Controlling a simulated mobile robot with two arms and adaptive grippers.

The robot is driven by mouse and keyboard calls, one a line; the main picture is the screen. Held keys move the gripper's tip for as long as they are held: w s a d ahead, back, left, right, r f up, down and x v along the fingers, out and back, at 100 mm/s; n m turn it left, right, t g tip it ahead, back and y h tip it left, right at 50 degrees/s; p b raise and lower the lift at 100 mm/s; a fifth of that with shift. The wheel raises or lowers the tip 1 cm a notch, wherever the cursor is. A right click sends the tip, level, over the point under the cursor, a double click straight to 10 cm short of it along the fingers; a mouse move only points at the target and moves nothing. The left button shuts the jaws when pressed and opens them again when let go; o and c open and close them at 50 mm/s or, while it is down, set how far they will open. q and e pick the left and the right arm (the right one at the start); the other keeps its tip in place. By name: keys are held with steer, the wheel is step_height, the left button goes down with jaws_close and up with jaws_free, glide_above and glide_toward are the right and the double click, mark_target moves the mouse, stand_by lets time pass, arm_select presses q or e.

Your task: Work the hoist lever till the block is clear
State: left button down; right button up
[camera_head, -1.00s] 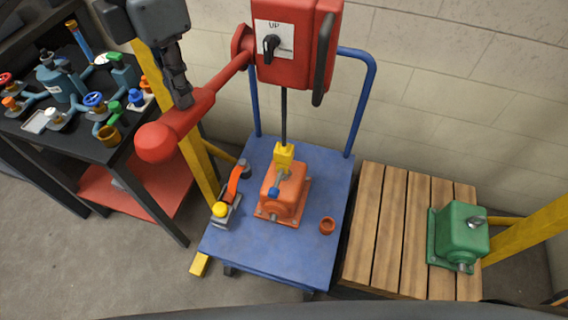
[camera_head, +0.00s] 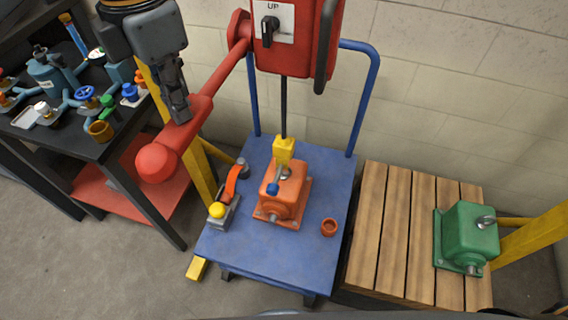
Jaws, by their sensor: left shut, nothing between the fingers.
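The red hoist lever (camera_head: 211,88) slopes down and left from the red hoist box (camera_head: 295,58), which has a dial marked UP. It ends in a red ball (camera_head: 157,162). My left gripper (camera_head: 178,115) is shut and empty, with its fingertips against or just over the lever above the ball; contact is hard to judge. A dark rod runs from the box to a yellow hook block (camera_head: 284,148) over an orange motor (camera_head: 282,200) on the blue cart (camera_head: 262,262). Any gap under the motor cannot be told. My right gripper is out of view.
A wooden pallet (camera_head: 390,250) with a green motor (camera_head: 466,238) stands right. A black bench (camera_head: 70,137) with valves stands left. Yellow posts flank the area.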

mark_target(184, 124)
arm_select(q)
steer(key=shift+f, duration=0.2)
step_height(184, 124, down, 3)
steer(key=b, duration=0.3)
steer(key=shift+f, duration=0.2)
steer(key=shift+f+b, duration=1)
steer(key=shift+f, duration=0.1)
steer(key=shift+r, duration=0.15)
steer(key=shift+r+p, duration=0.3)
steer(key=shift+p, duration=0.05)
step_height(184, 124, up, 13)
steer(key=p, duration=1)
steer(key=shift+w+d+f, duration=0.15)
steer(key=shift+w, duration=0.25)
